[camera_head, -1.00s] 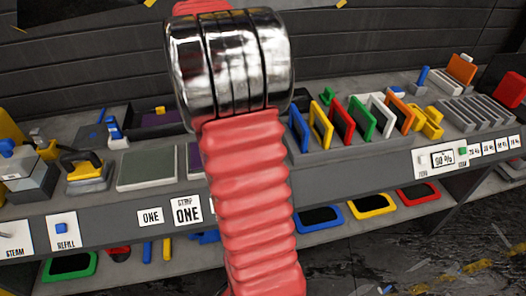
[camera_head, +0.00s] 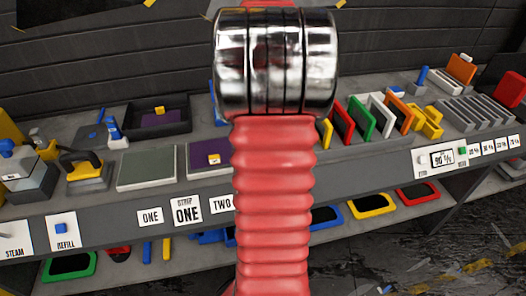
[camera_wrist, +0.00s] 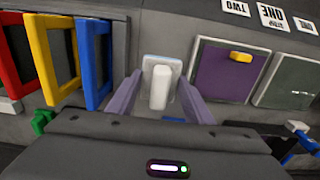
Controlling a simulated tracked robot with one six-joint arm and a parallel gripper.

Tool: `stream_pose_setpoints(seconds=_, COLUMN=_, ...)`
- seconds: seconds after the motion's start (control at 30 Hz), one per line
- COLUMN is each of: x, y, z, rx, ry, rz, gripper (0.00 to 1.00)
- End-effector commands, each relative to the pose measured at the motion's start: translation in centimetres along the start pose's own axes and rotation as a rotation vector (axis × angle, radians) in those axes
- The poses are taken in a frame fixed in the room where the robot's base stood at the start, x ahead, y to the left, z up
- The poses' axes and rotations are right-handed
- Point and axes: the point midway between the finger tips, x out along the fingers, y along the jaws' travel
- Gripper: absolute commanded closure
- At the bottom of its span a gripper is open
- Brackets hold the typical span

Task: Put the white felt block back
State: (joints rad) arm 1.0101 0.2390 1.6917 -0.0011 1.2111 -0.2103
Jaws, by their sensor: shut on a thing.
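The white felt block (camera_wrist: 160,88) is between the two pale purple fingers of my gripper (camera_wrist: 158,100) in the wrist view, and the gripper is shut on it. A pale grey-white plate (camera_wrist: 151,64) shows right behind the block; I cannot tell whether the two touch. In the head view my red arm hides the gripper and the block.
In the wrist view, red, yellow (camera_wrist: 52,58) and blue (camera_wrist: 93,62) frames stand close on the left. A purple pad (camera_wrist: 226,72) with a yellow piece (camera_wrist: 241,57) and a grey-green pad (camera_wrist: 290,82) lie on the right. A black tray (camera_head: 183,125) sits further back.

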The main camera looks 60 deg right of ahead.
Motion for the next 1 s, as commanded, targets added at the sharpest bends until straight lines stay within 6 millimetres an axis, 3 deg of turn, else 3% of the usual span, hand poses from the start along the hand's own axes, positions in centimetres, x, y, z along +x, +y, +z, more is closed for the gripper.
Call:
stream_pose_setpoints(seconds=0.33, x=0.3, y=0.0, z=0.0, rx=0.0, ry=-0.001, rz=0.0, gripper=0.78)
stream_pose_setpoints(seconds=0.7, x=5.6, y=0.0, z=0.0, rx=0.0, ry=-0.002, rz=0.0, gripper=0.78)
stream_pose_setpoints(seconds=1.0, x=6.3, y=0.0, z=-0.1, rx=0.0, ry=0.001, rz=0.0, gripper=0.78)
